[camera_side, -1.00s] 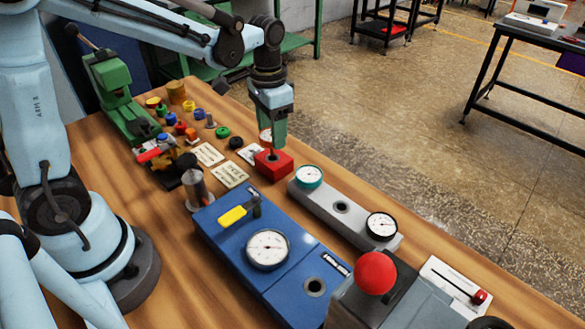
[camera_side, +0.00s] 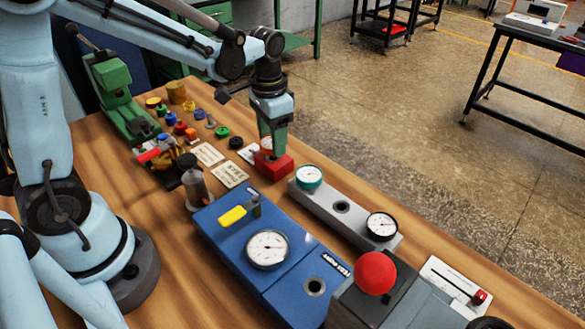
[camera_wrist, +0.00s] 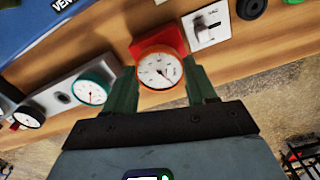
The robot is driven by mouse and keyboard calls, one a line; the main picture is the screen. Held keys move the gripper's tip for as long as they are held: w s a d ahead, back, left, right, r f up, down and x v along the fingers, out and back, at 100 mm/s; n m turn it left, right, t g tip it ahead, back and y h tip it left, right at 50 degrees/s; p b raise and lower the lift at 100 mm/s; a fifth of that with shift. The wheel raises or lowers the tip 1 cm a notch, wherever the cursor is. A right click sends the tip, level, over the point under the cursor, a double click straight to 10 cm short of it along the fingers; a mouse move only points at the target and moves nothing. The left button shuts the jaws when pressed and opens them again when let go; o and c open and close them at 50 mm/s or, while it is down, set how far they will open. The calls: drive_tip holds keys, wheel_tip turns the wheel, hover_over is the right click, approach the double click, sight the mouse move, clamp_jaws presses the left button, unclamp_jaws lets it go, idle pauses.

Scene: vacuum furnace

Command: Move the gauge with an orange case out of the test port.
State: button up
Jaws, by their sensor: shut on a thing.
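The orange-cased gauge (camera_wrist: 160,72) has a white dial and sits between my two fingers in the wrist view. In the side view my fingers mostly hide it. My gripper (camera_side: 274,148) is shut on this gauge, pointing down at the red block (camera_side: 273,167) on the wooden table. The red block also shows just behind the gauge in the wrist view (camera_wrist: 147,46). Whether the gauge's stem is inside the block is hidden. The test port (camera_side: 314,286) is an open round hole at the near end of the blue bench unit (camera_side: 290,297), with nothing in it.
A grey bar (camera_side: 325,197) beside the red block carries a teal gauge (camera_side: 309,177) and a black gauge (camera_side: 382,226), with an empty hole between them. A large dial (camera_side: 267,249) and yellow lever (camera_side: 232,216) stand on the blue unit. Cards and small coloured parts lie at left.

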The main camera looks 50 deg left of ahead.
drive_tip(key=shift+f, duration=0.8)
idle(0.9)
drive_tip(key=o, duration=1.6)
drive_tip(key=shift+c, duration=0.2)
drive_tip(key=shift+r, duration=3)
drive_tip(key=s+d+r+n+t, duration=0.1)
drive_tip(key=s+r+n+t, duration=0.1)
drive_tip(key=s+t, duration=0.5)
drive_tip(key=shift+s+r+n, duration=0.4)
drive_tip(key=shift+s, duration=0.45)
